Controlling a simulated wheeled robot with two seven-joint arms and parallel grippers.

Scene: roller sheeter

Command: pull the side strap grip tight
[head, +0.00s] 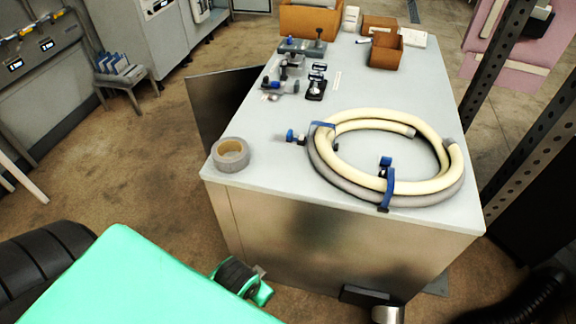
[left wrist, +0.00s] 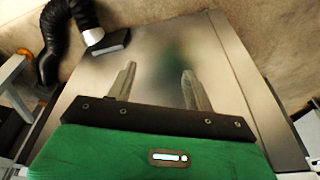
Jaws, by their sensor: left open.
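A cream and grey hose coil (head: 440,190) lies on the table. A blue strap (head: 322,125) goes around its left side, and a blue grip (head: 291,136) sticks out to the left of the coil there. A second blue strap (head: 389,188) wraps the front of the coil, with a blue and black grip (head: 385,163) inside the ring. My left gripper (left wrist: 158,82) is open and empty in the left wrist view, in front of the metal cabinet side. It is away from both grips; its fingers do not show in the head view. My right gripper is not in view.
The pale tabletop (head: 250,195) bears a tape roll (head: 230,155) at its front left corner. Small clamps and fittings (head: 285,85) and brown bins (head: 385,50) stand farther back. A dark hinged panel (head: 220,105) juts out left. A dark perforated post (head: 495,60) stands at right.

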